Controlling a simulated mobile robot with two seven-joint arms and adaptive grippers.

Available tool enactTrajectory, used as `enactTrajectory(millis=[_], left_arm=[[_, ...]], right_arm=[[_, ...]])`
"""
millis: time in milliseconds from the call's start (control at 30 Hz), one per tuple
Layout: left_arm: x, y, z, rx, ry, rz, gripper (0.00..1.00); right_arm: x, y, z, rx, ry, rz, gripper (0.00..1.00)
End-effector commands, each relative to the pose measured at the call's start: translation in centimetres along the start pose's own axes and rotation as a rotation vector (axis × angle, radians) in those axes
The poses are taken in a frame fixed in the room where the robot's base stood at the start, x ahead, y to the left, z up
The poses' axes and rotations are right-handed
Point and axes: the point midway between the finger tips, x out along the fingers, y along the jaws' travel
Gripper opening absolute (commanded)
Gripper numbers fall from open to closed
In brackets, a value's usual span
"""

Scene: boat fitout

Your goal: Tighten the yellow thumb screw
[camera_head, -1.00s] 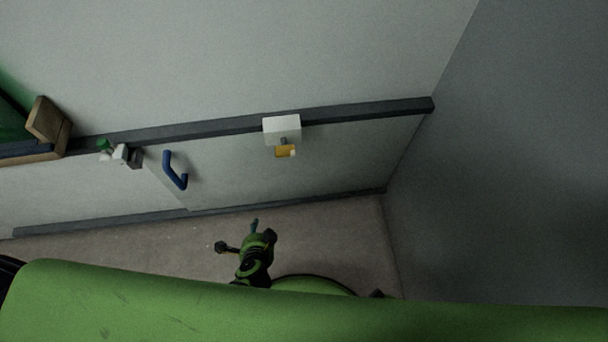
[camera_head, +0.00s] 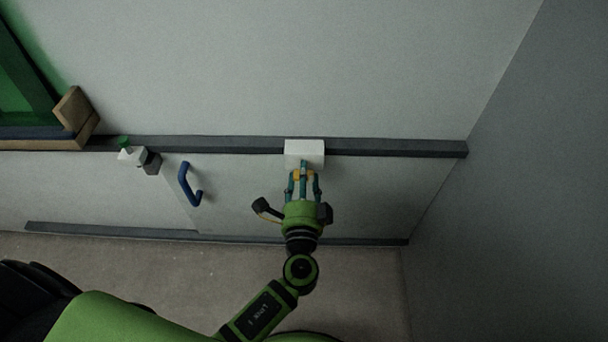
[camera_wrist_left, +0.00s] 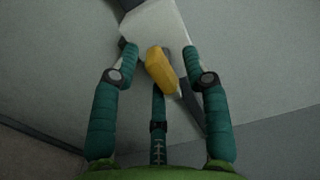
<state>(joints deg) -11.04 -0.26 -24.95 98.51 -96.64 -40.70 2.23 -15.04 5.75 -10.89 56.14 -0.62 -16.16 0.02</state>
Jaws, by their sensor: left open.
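The yellow thumb screw (camera_wrist_left: 160,68) shows in the left wrist view as a yellow block-like head in front of a white block (camera_wrist_left: 158,25). In the head view the white block (camera_head: 304,151) sits on a dark rail on the wall, and only bits of the yellow screw (camera_head: 296,174) show between the fingers. My left gripper (camera_head: 303,178) is open, its teal fingers pointing at the white block. In the left wrist view the fingers of the left gripper (camera_wrist_left: 160,62) stand on either side of the screw, with a third finger below it. I cannot tell whether any finger touches it. My right gripper is not in view.
A blue handle (camera_head: 188,184) is on the wall panel left of my left gripper. A white and grey fitting with a green top (camera_head: 124,143) is further left. A wooden-edged green box (camera_head: 75,110) is at the far left. A dark wall (camera_head: 520,200) closes the right side.

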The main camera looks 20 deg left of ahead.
Motion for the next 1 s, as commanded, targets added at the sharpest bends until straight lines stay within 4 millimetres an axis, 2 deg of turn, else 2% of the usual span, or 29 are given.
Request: enactTrajectory(millis=[333,367,400,467,767,1000], left_arm=[[0.65,0.07,-0.02,-0.001,0.000,0.002,0.46],[0.64,0.07,-0.02,-0.001,0.000,0.002,0.38],[0.64,0.07,-0.02,-0.001,0.000,0.002,0.22],[0.63,0.07,-0.02,-0.001,0.000,0.002,0.00],[0.64,0.05,0.00,0.007,0.000,0.001,0.00],[0.65,-0.03,0.05,0.083,0.001,0.001,0.00]], right_arm=[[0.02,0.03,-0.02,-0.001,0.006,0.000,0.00],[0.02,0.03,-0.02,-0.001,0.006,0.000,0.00],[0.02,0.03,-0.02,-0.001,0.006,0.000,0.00],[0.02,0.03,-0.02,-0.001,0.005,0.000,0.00],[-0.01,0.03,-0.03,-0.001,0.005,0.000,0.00],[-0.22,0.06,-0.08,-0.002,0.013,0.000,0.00]])
